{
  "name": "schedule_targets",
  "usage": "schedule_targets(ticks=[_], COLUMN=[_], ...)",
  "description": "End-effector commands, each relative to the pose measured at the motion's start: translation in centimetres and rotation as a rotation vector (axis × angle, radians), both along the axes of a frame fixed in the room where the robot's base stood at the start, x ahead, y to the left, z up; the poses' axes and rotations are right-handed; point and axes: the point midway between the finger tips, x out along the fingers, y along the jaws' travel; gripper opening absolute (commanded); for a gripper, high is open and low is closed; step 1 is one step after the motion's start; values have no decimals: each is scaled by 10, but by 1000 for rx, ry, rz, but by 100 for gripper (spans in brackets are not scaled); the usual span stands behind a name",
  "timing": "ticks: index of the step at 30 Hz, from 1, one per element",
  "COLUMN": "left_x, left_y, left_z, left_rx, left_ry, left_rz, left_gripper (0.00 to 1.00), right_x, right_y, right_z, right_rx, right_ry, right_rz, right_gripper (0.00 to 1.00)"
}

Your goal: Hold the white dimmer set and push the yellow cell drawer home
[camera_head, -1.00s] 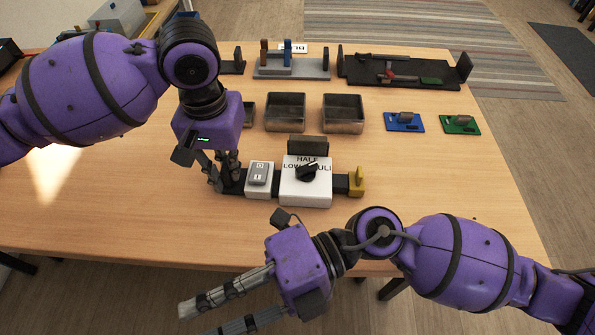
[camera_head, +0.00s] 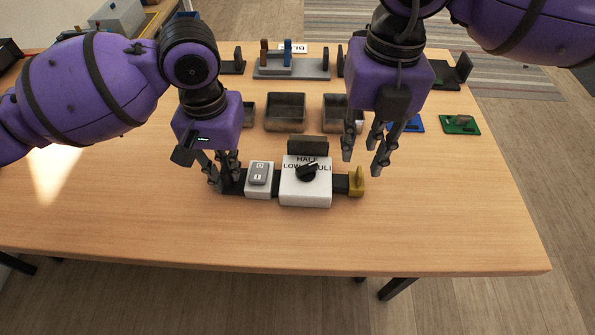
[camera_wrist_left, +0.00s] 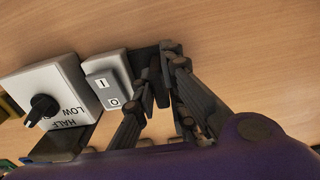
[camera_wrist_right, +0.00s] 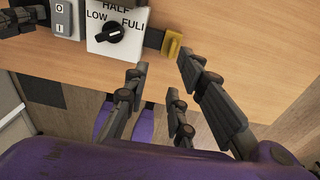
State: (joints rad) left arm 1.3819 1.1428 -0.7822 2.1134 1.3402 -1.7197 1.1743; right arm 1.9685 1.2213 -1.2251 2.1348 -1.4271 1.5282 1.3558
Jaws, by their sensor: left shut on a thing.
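The white dimmer box (camera_head: 306,187) with its black knob (camera_head: 308,172) and LOW, HALF and FULL marks stands near the table's front. A smaller switch block (camera_head: 258,180) is at its left. The yellow cell drawer (camera_head: 357,182) is at the right end, with dark body showing between it and the white box. My left gripper (camera_head: 228,183) is shut on the dark left end of the set (camera_wrist_left: 148,62); its fingers partly hide that end. My right gripper (camera_head: 362,168) is open and empty, above and near the yellow drawer (camera_wrist_right: 172,45), apart from it.
Metal trays (camera_head: 286,111) stand behind the set. A green plate (camera_head: 460,124) and a partly hidden blue plate (camera_head: 415,126) lie at the right. A grey rack (camera_head: 290,68) stands at the back. The table in front of the set is clear.

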Motion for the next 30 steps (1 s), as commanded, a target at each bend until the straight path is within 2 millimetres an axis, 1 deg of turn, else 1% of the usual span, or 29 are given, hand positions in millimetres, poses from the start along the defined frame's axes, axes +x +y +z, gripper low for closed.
schedule_targets(ticks=[1,3,5,8,11,21,25,30], left_x=[0,0,0,0,0,0,0,0], left_y=[0,0,0,0,0,0,0,0], left_z=[0,0,0,0,0,0,0,0], left_rx=[0,0,0,-1,-1,-1,-1,-1], left_ry=[0,0,0,0,0,0,0,0], left_rz=[-1,-1,-1,-1,-1,-1,-1,-1], left_gripper=[0,0,0,0,0,0,0,0], right_x=[5,9,11,11,11,10,10,11], right_y=[-5,-10,-12,-13,-13,-12,-12,-12], right_z=[5,8,8,3,-9,-58,-70,-78], right_rx=[-16,-34,-42,-45,-45,-41,-41,-41], right_ry=[-21,-37,-43,-45,-44,-41,-43,-45], right_rz=[-12,-22,-27,-30,-30,-28,-28,-27], right_gripper=[24,24,24,24,24,24,24,24])
